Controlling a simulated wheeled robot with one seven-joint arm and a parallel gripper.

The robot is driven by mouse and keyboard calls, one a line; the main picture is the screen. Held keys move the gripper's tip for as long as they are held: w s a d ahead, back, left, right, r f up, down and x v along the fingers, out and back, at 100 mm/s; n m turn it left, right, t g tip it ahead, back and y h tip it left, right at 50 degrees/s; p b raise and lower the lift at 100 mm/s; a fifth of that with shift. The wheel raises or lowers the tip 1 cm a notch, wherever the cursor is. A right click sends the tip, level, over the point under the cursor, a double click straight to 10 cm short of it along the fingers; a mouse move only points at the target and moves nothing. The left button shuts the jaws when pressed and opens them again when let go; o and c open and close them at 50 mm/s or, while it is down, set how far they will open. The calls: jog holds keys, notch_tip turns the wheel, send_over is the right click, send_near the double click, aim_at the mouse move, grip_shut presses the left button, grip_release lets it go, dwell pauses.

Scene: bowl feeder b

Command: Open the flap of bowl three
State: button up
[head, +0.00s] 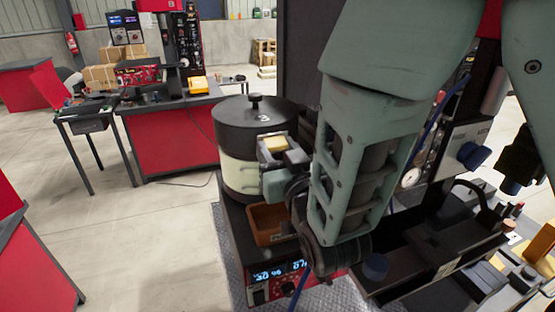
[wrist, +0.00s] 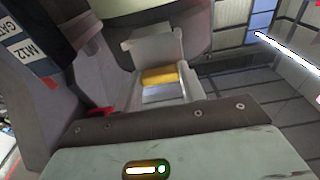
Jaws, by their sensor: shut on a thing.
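Bowl three (head: 240,178) is a cream drum with a black lid and knob, and its lid mark looks like a 3. It stands left of my arm in the head view. A small yellow piece (head: 274,143), which looks like the flap's grip, is on its right side. My gripper (head: 282,160) is at that piece, against the bowl's side. In the wrist view a yellow bar (wrist: 160,76) lies between pale grey parts in front of my gripper, with the bowl's wall behind. My gripper is shut on the flap's grip. The flap's plate is mostly hidden, so its angle cannot be told.
An orange-brown bin (head: 268,228) sits below my gripper. A red control box (head: 272,284) with a blue display is under it. Crowded machinery (head: 425,255) stands to the right. Open floor (head: 150,235) lies to the left. A labelled post (wrist: 22,50) is close at left in the wrist view.

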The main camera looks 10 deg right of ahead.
dwell(0.3)
jog(key=o, duration=1)
jog(key=shift+r+b, duration=1.05)
jog(key=shift+r, duration=3.95)
